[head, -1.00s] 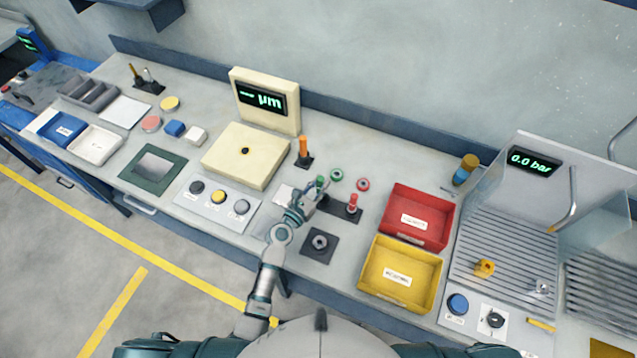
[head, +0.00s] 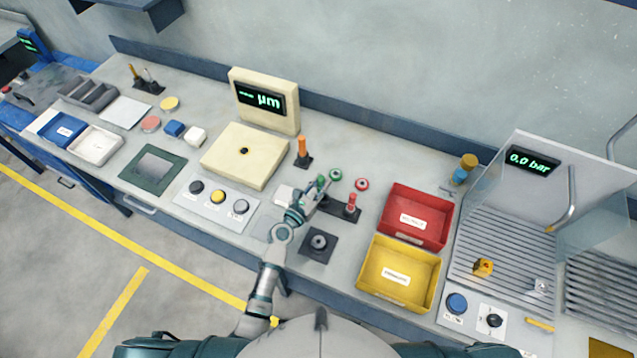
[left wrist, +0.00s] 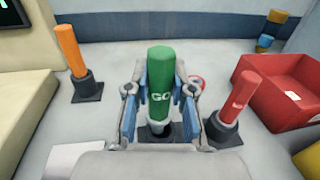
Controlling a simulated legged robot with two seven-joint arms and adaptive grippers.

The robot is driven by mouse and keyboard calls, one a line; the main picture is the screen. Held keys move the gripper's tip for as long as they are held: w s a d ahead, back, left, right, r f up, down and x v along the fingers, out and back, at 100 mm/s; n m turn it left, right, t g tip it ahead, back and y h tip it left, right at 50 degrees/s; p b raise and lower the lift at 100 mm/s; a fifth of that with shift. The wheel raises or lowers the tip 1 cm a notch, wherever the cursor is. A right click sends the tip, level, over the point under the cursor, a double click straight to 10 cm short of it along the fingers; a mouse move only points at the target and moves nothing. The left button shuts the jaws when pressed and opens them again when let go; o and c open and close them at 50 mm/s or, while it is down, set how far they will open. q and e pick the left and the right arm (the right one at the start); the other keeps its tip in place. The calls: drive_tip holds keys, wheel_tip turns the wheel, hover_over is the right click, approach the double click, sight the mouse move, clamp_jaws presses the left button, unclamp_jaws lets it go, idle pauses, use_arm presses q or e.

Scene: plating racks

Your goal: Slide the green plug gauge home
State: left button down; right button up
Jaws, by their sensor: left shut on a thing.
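The green plug gauge (left wrist: 161,85), marked GO, stands roughly upright between the fingers of my left gripper (left wrist: 160,103) in the left wrist view. The gripper is shut on it. A black holder (left wrist: 152,132) shows below the plug; whether the plug's lower end sits in it is hidden by the fingers. In the head view my left gripper (head: 312,191) is by the left end of the black rack, with the green plug's top (head: 320,181) just showing. My right gripper is not in view.
A red plug (head: 351,201) stands in the rack's right end. A green ring (head: 335,174) and a red ring (head: 362,184) lie behind it. An orange plug (head: 303,147) stands at the back left. Red (head: 420,238) and yellow (head: 374,283) bins stand to the right.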

sight(320, 178)
use_arm(q)
drive_tip(key=shift+d, duration=0.2)
drive_tip(key=shift+a+f, duration=0.15)
drive_tip(key=shift+a+f+b, duration=0.2)
drive_tip(key=shift+a+b, duration=0.1)
drive_tip(key=shift+a, duration=0.05)
drive_tip(key=shift+r, duration=0.15)
drive_tip(key=shift+d+r+p, duration=0.2)
drive_tip(key=shift+r+p, duration=0.2)
drive_tip(key=shift+p, duration=0.2)
drive_tip(key=shift+d+r+p, duration=0.1)
drive_tip(key=shift+r+p, duration=1.65)
drive_tip(key=shift+p, duration=0.1)
drive_tip(key=shift+r+p, duration=0.8)
drive_tip(key=shift+p, duration=0.05)
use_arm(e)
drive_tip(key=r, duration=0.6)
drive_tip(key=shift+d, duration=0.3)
